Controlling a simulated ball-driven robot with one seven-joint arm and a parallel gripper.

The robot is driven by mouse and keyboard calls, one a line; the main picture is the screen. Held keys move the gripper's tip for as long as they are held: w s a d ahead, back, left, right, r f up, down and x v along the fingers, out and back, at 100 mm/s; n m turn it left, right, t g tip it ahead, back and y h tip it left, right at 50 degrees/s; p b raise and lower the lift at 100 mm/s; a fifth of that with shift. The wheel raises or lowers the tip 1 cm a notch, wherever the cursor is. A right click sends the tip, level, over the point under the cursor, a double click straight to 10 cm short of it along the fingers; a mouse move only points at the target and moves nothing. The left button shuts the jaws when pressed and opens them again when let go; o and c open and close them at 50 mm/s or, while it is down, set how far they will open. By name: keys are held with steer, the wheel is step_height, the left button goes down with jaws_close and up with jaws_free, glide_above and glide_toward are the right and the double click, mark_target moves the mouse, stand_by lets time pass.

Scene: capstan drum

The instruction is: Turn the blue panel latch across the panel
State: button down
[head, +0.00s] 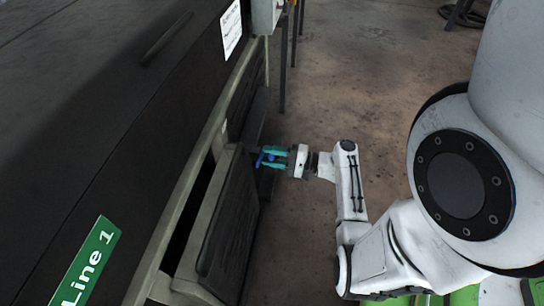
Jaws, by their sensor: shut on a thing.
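The blue panel latch (260,160) is small in the head view, at the side of the machine near the top end of a dark panel (229,225). My gripper (266,158) has teal fingers and reaches it from the right. The fingers are shut on the blue latch, one on the upper side and one on the lower side in the picture. The fingers hide part of the latch, and its exact angle is too small to tell.
A large dark machine (100,110) with a green "Line 1" sign (88,262) fills the left. A grey box (265,16) and thin posts (284,60) stand at the top. Brown floor (350,80) is open to the right of the panel.

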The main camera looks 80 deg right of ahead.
steer(key=n+b, duration=0.1)
steer(key=n, duration=0.4)
steer(key=shift+b, duration=0.3)
steer(key=shift+n, duration=0.5)
steer(key=c, duration=0.8)
jaws_free()
steer(key=s+p, duration=0.1)
steer(key=s, duration=0.9)
steer(key=shift+s+d+f+p, duration=0.15)
steer(key=shift+s+d+p, duration=0.25)
